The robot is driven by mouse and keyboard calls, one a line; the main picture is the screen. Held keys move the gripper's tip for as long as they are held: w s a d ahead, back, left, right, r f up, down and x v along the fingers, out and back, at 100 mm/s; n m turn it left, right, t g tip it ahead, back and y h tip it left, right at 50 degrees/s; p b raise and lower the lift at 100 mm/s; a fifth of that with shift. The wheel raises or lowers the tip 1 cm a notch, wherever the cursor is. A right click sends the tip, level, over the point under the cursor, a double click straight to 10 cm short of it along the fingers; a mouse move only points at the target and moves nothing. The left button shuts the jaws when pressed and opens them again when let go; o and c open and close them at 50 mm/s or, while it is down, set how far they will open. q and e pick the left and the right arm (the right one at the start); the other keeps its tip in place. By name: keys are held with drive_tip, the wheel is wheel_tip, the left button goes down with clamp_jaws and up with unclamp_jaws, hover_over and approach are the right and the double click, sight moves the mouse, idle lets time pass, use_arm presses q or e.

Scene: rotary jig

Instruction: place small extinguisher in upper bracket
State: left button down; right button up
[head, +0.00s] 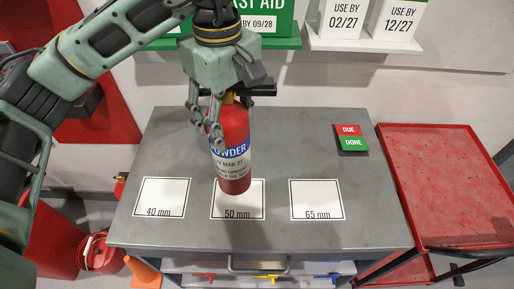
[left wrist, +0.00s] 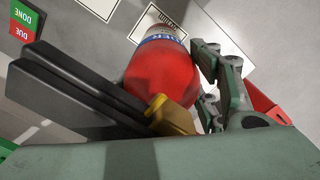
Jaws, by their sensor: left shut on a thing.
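A red extinguisher (head: 234,150) with a blue and white POWDER label hangs nearly upright from my left gripper (head: 222,104). The gripper is shut on its upper part. The extinguisher's base is over the 50 mm card on the grey table; I cannot tell for sure whether it touches. In the left wrist view the red body (left wrist: 162,72) is beside the gripper's finger linkage (left wrist: 215,85), with a yellow part near its top. My right gripper is not in view. I cannot make out an upper bracket in either view.
The grey table (head: 290,150) also bears a 40 mm card (head: 162,195), a 65 mm card (head: 316,197) and a DUE/DONE block (head: 350,139). A red tray cart (head: 440,180) stands right. Shelves with boxes are above. An orange cone (head: 143,272) and red bucket (head: 100,254) stand lower left.

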use_arm(q)
drive_tip(key=shift+w+a, duration=0.1)
drive_tip(key=shift+w, duration=0.3)
drive_tip(key=w+a+f+p, duration=0.5)
drive_tip(key=w+f+p, duration=0.1)
drive_tip(key=w+f, duration=0.3)
drive_tip(key=shift+w+f+p, duration=0.3)
drive_tip(key=shift+f+p, duration=0.05)
drive_tip(key=shift+f, duration=0.4)
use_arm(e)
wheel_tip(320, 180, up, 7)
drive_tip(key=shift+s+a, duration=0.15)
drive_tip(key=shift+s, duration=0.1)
use_arm(q)
drive_tip(key=shift+f, duration=0.1)
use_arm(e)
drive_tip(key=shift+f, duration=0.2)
use_arm(q)
drive_tip(key=c, duration=1.1)
unclamp_jaws()
drive_tip(key=shift+s+f, duration=0.1)
drive_tip(key=shift+f, duration=0.1)
drive_tip(key=o, duration=0.5)
drive_tip(key=shift+s+r, duration=0.1)
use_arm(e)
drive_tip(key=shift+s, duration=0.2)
